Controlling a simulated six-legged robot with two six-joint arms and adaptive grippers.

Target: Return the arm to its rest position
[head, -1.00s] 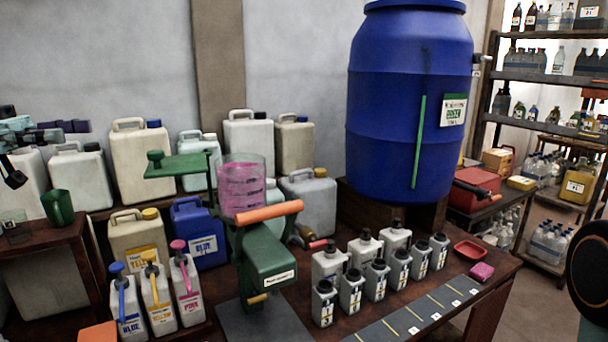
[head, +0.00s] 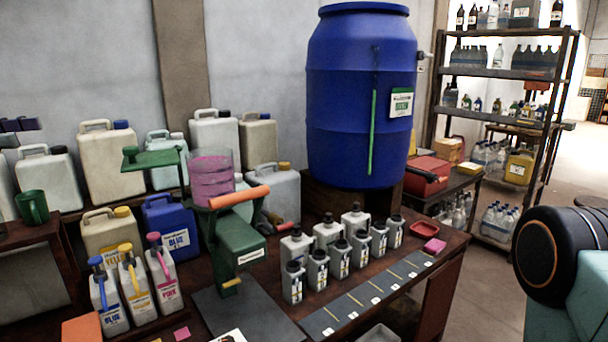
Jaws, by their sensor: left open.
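My left gripper (head: 18,125) shows only in part at the far left edge of the head view. The rest of the left arm is cut off by the picture edge. A black round joint with an orange ring and a teal link, part of my own body, fills the lower right. My right gripper is not in view.
A blue barrel (head: 362,100) stands behind the bench. A green press (head: 228,240) with a pink-filled clear vat (head: 211,180) stands mid-bench. Several small grey bottles (head: 317,270) stand right of it. Jugs line the wall. A green cup (head: 32,207) is at left. Floor at right is clear.

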